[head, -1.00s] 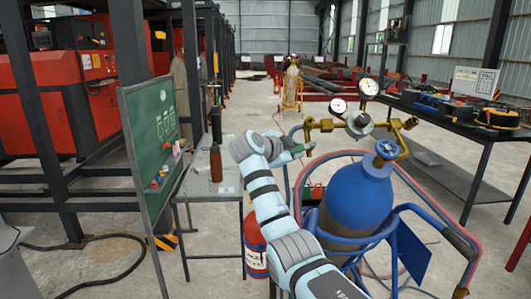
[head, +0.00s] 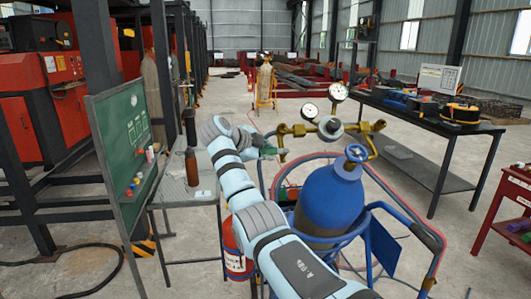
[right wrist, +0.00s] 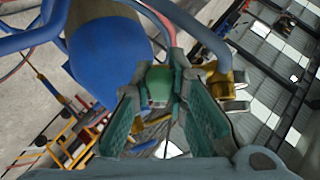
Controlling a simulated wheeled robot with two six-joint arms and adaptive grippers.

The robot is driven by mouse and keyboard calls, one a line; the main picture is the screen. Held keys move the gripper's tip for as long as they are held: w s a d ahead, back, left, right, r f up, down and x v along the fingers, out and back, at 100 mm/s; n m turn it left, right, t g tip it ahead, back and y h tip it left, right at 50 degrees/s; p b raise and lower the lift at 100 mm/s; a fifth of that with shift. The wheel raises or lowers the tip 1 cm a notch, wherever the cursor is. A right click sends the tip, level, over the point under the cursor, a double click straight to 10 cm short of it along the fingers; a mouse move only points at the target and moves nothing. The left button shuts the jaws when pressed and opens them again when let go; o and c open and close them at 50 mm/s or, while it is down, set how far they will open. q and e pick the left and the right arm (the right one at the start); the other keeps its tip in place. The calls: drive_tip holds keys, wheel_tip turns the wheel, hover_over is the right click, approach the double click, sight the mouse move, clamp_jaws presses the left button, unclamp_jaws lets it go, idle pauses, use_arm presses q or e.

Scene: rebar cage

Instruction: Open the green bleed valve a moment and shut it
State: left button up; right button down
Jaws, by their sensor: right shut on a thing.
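The green bleed valve (right wrist: 160,88) shows between my right gripper's teal fingers (right wrist: 162,115) in the right wrist view. The fingers are shut on it. In the head view my right gripper (head: 266,149) is at the left end of the brass manifold (head: 299,130), and the valve is hard to tell from the fingers there. The manifold carries two round gauges (head: 338,93) and sits above the blue gas cylinder (head: 330,198), which has a blue handwheel (head: 357,153). My left gripper is not in view.
Blue cart rails and hoses surround the cylinder. A red extinguisher (head: 235,250) stands below my right arm. A green board (head: 118,150) and a small table with a brown bottle (head: 191,168) are left. A dark workbench (head: 400,110) and a red table (head: 500,215) are right.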

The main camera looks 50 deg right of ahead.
drive_tip(key=c, duration=1.6)
unclamp_jaws()
drive_tip(key=shift+o, duration=0.2)
drive_tip(key=shift+a+r, duration=0.1)
drive_tip(key=shift+a, duration=0.05)
drive_tip(key=v, duration=1.1)
drive_tip(key=shift+a+r, duration=0.15)
drive_tip(key=shift+a, duration=0.1)
drive_tip(key=shift+s, duration=0.1)
